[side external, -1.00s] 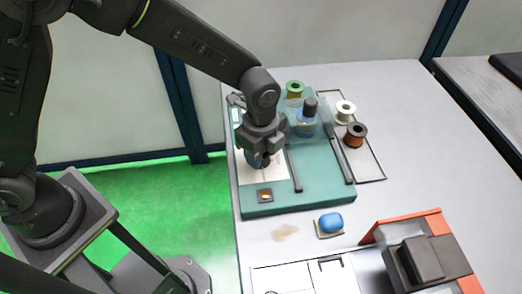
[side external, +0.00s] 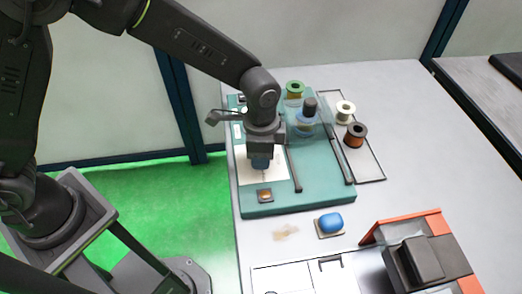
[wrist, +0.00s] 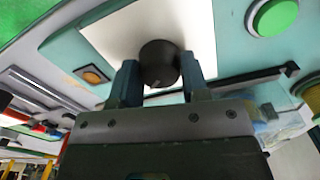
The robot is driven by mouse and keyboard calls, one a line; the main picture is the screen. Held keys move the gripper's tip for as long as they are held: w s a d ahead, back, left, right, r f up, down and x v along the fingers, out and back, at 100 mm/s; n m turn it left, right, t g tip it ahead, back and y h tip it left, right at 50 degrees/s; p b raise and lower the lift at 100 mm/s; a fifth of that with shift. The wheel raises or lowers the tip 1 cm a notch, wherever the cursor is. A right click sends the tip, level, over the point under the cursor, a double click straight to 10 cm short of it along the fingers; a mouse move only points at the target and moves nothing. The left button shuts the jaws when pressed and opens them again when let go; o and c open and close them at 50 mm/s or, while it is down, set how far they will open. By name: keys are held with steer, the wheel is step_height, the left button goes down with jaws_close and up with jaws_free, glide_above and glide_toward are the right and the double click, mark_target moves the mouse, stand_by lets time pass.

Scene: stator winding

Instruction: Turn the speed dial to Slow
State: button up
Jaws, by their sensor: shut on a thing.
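The speed dial is a round black knob (wrist: 159,62) on a white panel (wrist: 110,38) in the wrist view. A small pale mark shows near its lower edge. My gripper (wrist: 158,82) is shut on the knob, one finger on each side of it. In the side external view my gripper (side external: 261,164) points down over the white panel (side external: 278,174) on the green machine base (side external: 315,197). There it hides the knob. I cannot read any speed labels on the panel.
An orange button (side external: 265,195) sits at the base's near corner. A clear cover (side external: 318,127) and wire spools (side external: 345,111) stand behind to the right. A blue object (side external: 330,223) lies in front. A large green button (wrist: 272,17) is near the dial.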

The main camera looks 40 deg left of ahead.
steer(key=n, duration=0.5)
steer(key=shift+n, duration=2.4)
steer(key=o, duration=0.9)
steer(key=shift+r, duration=0.1)
step_height(320, 180, up, 14)
steer(key=shift+f, duration=0.15)
steer(key=shift+a, duration=0.1)
